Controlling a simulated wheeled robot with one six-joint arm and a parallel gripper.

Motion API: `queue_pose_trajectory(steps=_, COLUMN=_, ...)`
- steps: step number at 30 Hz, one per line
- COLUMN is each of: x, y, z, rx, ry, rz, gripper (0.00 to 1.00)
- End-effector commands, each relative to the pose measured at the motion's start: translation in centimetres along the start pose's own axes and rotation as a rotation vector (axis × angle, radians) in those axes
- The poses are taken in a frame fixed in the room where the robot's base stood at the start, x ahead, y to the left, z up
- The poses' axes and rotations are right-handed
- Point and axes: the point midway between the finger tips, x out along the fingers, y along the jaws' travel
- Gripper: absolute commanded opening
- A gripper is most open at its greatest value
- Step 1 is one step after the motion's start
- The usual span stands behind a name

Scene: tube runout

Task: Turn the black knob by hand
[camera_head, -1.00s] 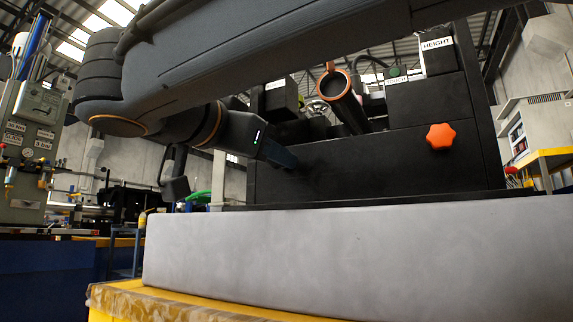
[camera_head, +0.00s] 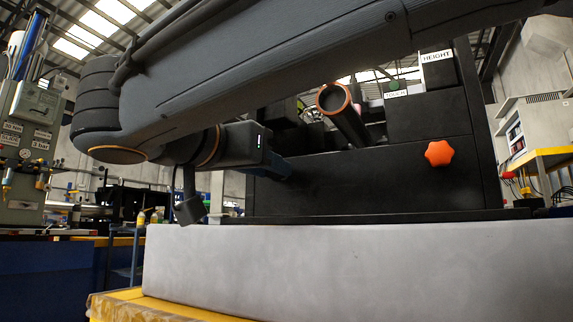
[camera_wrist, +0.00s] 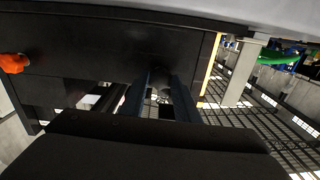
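A dark rounded thing (camera_wrist: 160,84), which looks like the black knob, shows between my fingertips on the black machine's front in the wrist view. It is dim, and its outline is hard to make out. My gripper (camera_wrist: 161,90) has its two blue-grey fingers spread apart, one on each side of it. I cannot tell whether they touch it. In the head view my gripper (camera_head: 282,166) is at the left part of the black machine's front (camera_head: 370,182), and the knob is not visible there.
An orange star-shaped knob (camera_head: 439,153) is on the right of the machine's front; it also shows in the wrist view (camera_wrist: 14,63). An open tube with a copper-coloured rim (camera_head: 334,99) tilts above. A grey slab (camera_head: 340,265) lies below the machine.

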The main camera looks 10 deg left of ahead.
Motion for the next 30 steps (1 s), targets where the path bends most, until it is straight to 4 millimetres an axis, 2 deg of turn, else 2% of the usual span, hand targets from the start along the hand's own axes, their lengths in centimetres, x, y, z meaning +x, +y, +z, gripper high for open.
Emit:
queue_pose_trajectory(steps=1, x=0.0, y=0.0, z=0.0, rx=0.005, ry=0.0, rz=0.0, gripper=0.38)
queue_pose_trajectory(steps=3, x=0.0, y=0.0, z=0.1, rx=0.006, ry=0.0, rz=0.0, gripper=0.45)
queue_pose_trajectory(steps=13, x=-0.3, y=-0.1, z=0.1, rx=0.008, ry=0.0, rz=-0.002, gripper=0.45)
queue_pose_trajectory(steps=30, x=-5.4, y=-0.1, z=0.1, rx=0.008, ry=0.0, rz=-0.003, gripper=0.45)
